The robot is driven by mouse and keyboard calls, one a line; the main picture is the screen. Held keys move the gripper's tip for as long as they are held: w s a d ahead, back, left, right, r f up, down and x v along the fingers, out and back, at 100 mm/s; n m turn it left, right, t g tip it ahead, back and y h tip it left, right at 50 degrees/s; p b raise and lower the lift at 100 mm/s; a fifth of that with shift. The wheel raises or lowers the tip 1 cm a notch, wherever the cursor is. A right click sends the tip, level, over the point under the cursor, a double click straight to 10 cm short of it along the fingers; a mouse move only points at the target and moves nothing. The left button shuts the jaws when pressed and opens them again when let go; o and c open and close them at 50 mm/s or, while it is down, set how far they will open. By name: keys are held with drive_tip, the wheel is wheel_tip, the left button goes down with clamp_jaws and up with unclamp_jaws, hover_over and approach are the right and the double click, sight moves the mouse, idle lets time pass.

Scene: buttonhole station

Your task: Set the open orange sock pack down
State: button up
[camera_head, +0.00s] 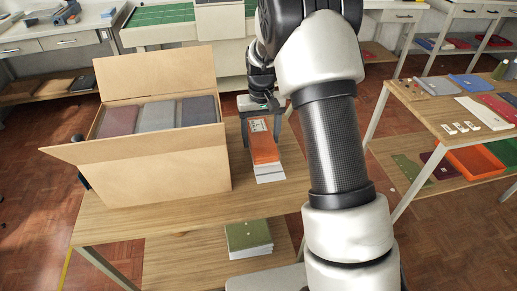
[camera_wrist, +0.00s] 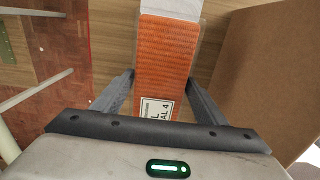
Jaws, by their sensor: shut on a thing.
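The orange sock pack (camera_head: 264,147) is a long, flat pack with a white printed label near my gripper and a pale far end. It is over the wooden table (camera_head: 200,215), just right of the cardboard box. My gripper (camera_head: 262,106) is shut on the label end. In the wrist view the orange pack (camera_wrist: 166,50) runs away between the two fingers of my gripper (camera_wrist: 161,78). I cannot tell whether the pack touches the tabletop.
The open cardboard box (camera_head: 155,165) holds several dark packs upright, left of my gripper; its side (camera_wrist: 270,70) shows in the wrist view. A green-topped stack (camera_head: 248,236) lies on the lower shelf. A side table (camera_head: 440,105) stands right. The table's front is bare.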

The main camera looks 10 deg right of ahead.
sight(261, 147)
drive_tip(key=shift+f+b, duration=0.45)
drive_tip(key=shift+f, duration=1.8)
drive_tip(key=shift+f, duration=0.2)
drive_tip(key=o, duration=1.3)
drive_tip(key=shift+c, duration=0.2)
drive_tip(key=shift+r, duration=0.15)
